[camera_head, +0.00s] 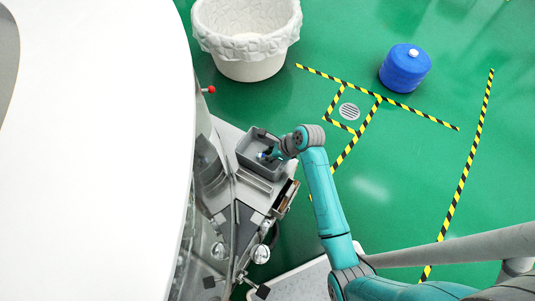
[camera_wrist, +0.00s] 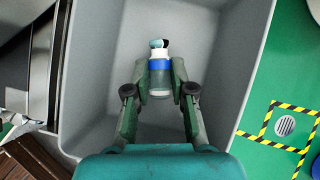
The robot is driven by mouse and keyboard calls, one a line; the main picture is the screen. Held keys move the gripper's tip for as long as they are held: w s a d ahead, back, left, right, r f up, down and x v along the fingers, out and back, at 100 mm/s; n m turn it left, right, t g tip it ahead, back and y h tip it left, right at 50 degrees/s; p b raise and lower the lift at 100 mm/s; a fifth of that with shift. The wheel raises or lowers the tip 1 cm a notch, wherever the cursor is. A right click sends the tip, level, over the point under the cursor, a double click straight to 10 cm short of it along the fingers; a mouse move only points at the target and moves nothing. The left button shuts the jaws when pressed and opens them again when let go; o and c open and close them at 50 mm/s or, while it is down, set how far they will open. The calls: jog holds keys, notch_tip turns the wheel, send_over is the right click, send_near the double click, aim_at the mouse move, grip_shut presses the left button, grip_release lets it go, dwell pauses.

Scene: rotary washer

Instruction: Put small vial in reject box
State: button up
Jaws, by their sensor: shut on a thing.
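The small vial (camera_wrist: 160,74) shows in the wrist view, with a clear body, a blue band and a white neck with a teal and dark top. My gripper (camera_wrist: 160,90) is shut on the vial, one finger on each side of it. The grey box (camera_wrist: 230,60), which looks like the reject box, lies around and below the vial in this view. In the head view my gripper (camera_head: 270,154) is over the grey box (camera_head: 251,166), and the vial shows only as a small pale and blue spot. I cannot tell how high the vial is above the box floor.
A large white round machine (camera_head: 90,150) fills the left side. Metal rails (camera_head: 235,215) and fittings lie beside the box. A white lined bin (camera_head: 245,65) stands behind it. A blue drum (camera_head: 405,68) and striped floor tape are on the open green floor to the right.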

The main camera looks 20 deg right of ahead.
aim_at(260, 155)
jog(key=shift+s+f, duration=0.1)
jog(key=shift+f, duration=0.45)
jog(key=o, duration=0.7)
jog(key=shift+s+f, duration=0.2)
jog(key=shift+w+r, duration=0.15)
jog(key=shift+r, duration=1.05)
jog(key=shift+w+r, duration=0.15)
jog(key=shift+r, duration=5.4)
